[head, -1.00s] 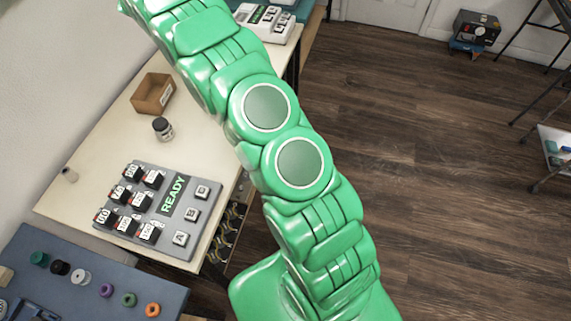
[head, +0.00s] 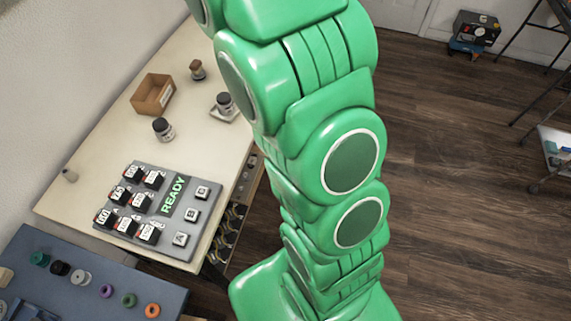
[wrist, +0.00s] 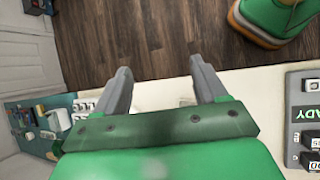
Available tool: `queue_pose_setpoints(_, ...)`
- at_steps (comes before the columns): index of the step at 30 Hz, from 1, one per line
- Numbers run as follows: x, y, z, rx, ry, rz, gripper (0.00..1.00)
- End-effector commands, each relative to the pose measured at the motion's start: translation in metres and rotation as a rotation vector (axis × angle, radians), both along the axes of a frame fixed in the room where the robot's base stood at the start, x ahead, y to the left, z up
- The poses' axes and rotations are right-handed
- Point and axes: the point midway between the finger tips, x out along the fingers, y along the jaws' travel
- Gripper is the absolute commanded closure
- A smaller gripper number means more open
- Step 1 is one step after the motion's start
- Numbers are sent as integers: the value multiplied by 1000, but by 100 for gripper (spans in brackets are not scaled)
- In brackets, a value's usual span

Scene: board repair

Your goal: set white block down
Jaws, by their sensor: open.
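My gripper (wrist: 160,66) shows in the wrist view with its two grey fingers spread apart and nothing held between them. Past the fingers lie the pale bench edge and the dark wood floor. I cannot pick out a white block for certain. A faint pale shape (wrist: 187,101) lies on the bench between the fingers, too unclear to name. In the head view my gripper is out of the picture.
The grey panel (head: 210,232) reading READY holds several black blocks with white labels. The bench (head: 110,145) also carries a brown box (head: 153,95), a dark-capped jar (head: 163,129) and another jar (head: 225,103) on a small pale tray. A blue mat (head: 60,300) holds several coloured spools.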

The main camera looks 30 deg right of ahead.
Motion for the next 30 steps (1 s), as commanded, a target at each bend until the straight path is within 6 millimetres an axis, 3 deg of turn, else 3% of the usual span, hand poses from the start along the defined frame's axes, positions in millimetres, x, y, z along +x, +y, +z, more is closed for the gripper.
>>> queue_pose_setpoints(13,-113,25,22,132,-99,-205,28)
queue_pose_setpoints(30,-253,72,21,299,-193,-479,28)
